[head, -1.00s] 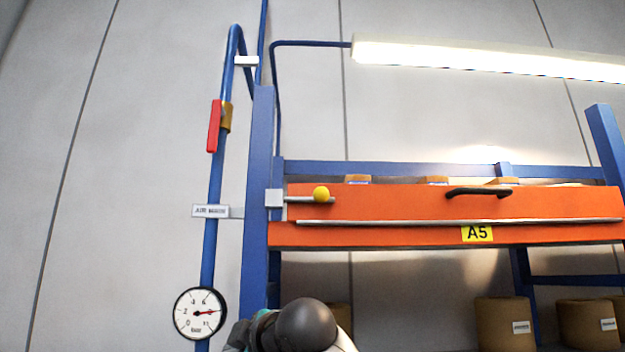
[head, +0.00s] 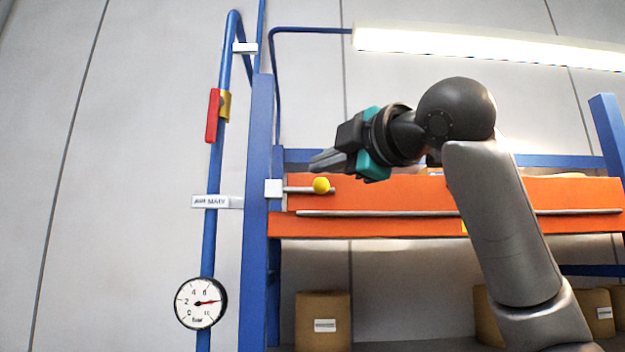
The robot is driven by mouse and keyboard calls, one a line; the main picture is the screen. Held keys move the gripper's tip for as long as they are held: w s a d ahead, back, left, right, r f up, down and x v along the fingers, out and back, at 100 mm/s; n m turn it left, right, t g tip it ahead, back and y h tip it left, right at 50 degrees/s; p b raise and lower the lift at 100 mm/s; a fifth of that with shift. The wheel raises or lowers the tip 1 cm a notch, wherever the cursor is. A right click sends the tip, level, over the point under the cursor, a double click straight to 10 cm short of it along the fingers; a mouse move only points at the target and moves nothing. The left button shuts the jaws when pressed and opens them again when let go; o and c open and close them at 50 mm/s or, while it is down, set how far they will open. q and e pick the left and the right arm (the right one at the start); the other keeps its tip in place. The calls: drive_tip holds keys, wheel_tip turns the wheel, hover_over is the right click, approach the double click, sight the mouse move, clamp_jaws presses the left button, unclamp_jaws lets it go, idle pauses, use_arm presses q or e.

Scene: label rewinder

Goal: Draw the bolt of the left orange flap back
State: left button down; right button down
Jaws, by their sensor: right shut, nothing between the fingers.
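The orange flap (head: 400,225) spans the blue rack, and my right arm covers part of it. Its bolt (head: 300,189) is a thin metal rod with a yellow knob (head: 321,185) near the flap's left end. The rod reaches left to a pale block (head: 273,188) on the blue post. My right gripper (head: 312,163) is shut and empty, pointing left. In the picture it is just above the yellow knob, apart from it. My left gripper is not in view.
A blue post (head: 258,210) stands left of the flap. Further left is a blue pipe (head: 210,240) with a red lever (head: 212,115) and a gauge (head: 200,303). Brown rolls (head: 323,310) stand below the flap. A lamp (head: 480,50) hangs above.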

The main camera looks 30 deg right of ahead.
sight(321, 187)
drive_tip(key=w+p, duration=0.3)
drive_tip(key=w, duration=0.7)
drive_tip(key=d, duration=0.2)
drive_tip(key=s+d, duration=0.1)
drive_tip(key=shift+s+d, duration=0.15)
drive_tip(key=shift+d, duration=0.25)
drive_tip(key=shift+d, duration=0.1)
drive_tip(key=s+d, duration=0.1)
drive_tip(key=d+p, duration=0.1)
drive_tip(key=s+d, duration=0.1)
drive_tip(key=d, duration=0.1)
drive_tip(key=shift+s+d, duration=0.1)
drive_tip(key=shift+s, duration=0.25)
